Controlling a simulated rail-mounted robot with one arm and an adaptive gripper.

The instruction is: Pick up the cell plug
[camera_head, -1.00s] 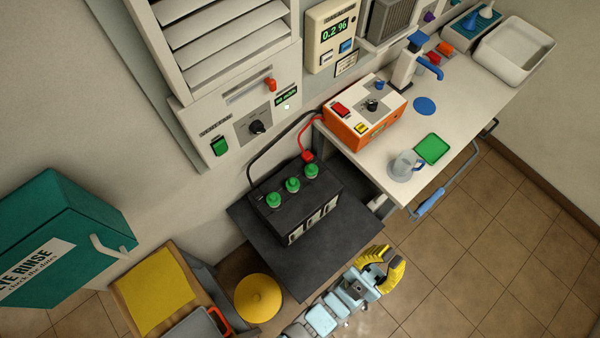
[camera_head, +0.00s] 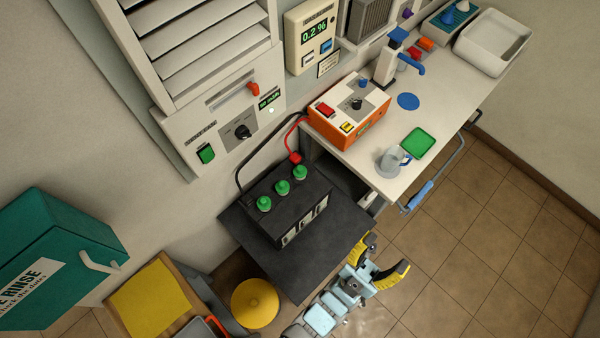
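Three green cell plugs stand upright in a row on top of the black battery (camera_head: 290,222): a left one (camera_head: 264,204), a middle one (camera_head: 283,187) and a right one (camera_head: 300,172). I cannot tell which one the task means. My gripper (camera_head: 388,252), with yellow-and-black fingers, is to the lower right of the battery, by the edge of the dark platform (camera_head: 305,278). Its fingers are spread and nothing shows between them. It is apart from the plugs.
A red clamp with a cable (camera_head: 296,157) sits at the battery's back corner. The white bench (camera_head: 445,95) holds an orange tester (camera_head: 345,125), a clear jug (camera_head: 392,160) and a green mat (camera_head: 418,143). A yellow round lid (camera_head: 255,302) is at lower left. Floor at right is clear.

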